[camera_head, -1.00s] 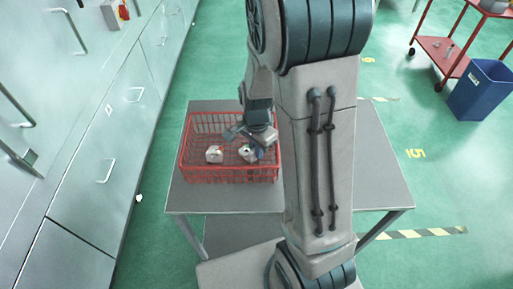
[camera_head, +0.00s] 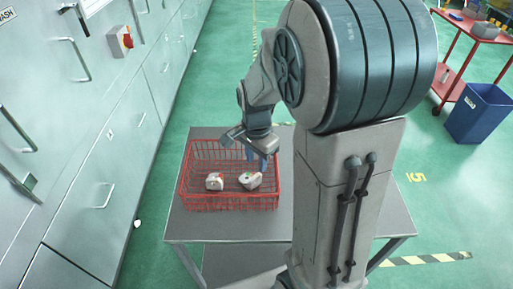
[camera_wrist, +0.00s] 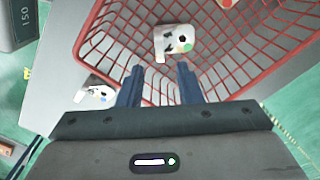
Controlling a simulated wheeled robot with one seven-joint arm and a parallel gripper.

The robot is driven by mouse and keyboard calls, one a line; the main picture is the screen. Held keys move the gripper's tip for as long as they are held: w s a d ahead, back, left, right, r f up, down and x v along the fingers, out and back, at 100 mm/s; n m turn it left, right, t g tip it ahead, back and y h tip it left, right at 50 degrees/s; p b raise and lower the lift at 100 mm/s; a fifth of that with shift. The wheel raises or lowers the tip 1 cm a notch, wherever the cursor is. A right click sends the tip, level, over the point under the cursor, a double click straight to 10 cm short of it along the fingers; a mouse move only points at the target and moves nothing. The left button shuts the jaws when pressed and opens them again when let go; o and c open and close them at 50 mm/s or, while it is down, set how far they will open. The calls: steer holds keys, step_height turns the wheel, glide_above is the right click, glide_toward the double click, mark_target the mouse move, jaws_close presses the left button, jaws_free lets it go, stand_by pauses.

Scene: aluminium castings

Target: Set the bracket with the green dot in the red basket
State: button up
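The bracket with the green dot (camera_head: 250,181) is a pale casting lying in the red basket (camera_head: 230,206), on the right side of its floor. In the wrist view it shows inside the basket (camera_wrist: 172,42), with its green dot and an orange patch visible. My gripper (camera_head: 257,157) is above the back right part of the basket, apart from the bracket. In the wrist view my gripper (camera_wrist: 159,80) has its two blue fingers spread with nothing between them.
Another pale casting (camera_head: 214,181) with a red mark lies in the basket's left part. The basket stands on a grey table (camera_head: 185,226); cabinets line the left.

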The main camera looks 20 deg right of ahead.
mark_target(256, 175)
steer(key=s+a+r+n+t, duration=0.2)
steer(key=s+r+n+t, duration=0.1)
steer(key=s+r+n, duration=0.6)
steer(key=s+n, duration=0.3)
steer(key=s, duration=0.1)
steer(key=shift+r+n, duration=0.3)
steer(key=shift+r, duration=0.05)
